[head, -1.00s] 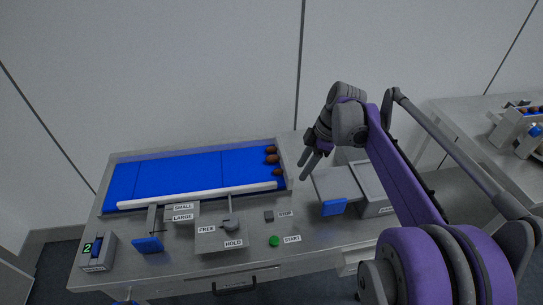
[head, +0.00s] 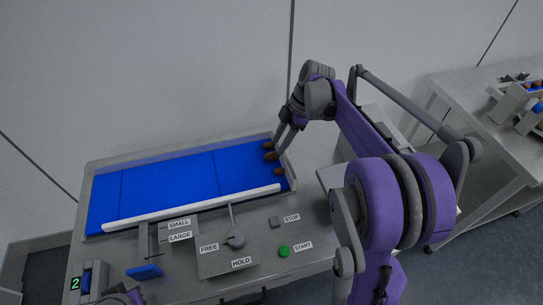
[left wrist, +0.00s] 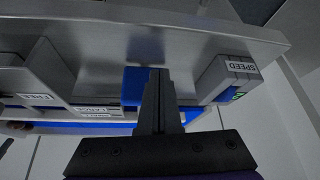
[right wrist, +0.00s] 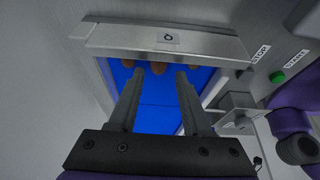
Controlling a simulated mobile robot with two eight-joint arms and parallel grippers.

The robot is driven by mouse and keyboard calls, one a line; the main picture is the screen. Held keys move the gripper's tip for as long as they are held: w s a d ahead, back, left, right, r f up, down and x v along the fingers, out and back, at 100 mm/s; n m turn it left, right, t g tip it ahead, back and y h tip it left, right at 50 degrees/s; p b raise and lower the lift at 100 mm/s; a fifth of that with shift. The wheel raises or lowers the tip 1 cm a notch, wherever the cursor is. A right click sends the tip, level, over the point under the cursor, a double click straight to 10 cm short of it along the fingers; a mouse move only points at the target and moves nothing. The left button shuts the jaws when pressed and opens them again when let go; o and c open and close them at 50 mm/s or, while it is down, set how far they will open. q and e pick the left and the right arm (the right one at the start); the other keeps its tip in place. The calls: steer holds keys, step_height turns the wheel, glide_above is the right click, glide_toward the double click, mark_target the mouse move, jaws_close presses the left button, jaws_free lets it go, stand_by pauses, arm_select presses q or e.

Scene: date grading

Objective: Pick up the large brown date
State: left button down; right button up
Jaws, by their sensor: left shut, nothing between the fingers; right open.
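Three brown dates lie at the right end of the blue belt (head: 170,185): a far one (head: 268,144), a middle one (head: 271,156) and a near one (head: 278,171). I cannot tell surely which is largest. My right gripper (head: 283,141) is open and empty, just above the far and middle dates. My left gripper (left wrist: 158,72) is shut and empty, in front of the bench by a blue part.
A white bar (head: 190,209) runs along the belt's front. A lever (head: 235,238), a green START button (head: 284,251) and a STOP button (head: 275,222) stand in front. The metal end wall (right wrist: 200,45) borders the dates. A side table (head: 480,130) with trays stands right.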

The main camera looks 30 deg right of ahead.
mark_target(273, 153)
steer(key=x, duration=0.5)
steer(key=shift+w+f, duration=0.1)
steer(key=shift+w, duration=0.05)
steer(key=c, duration=0.6)
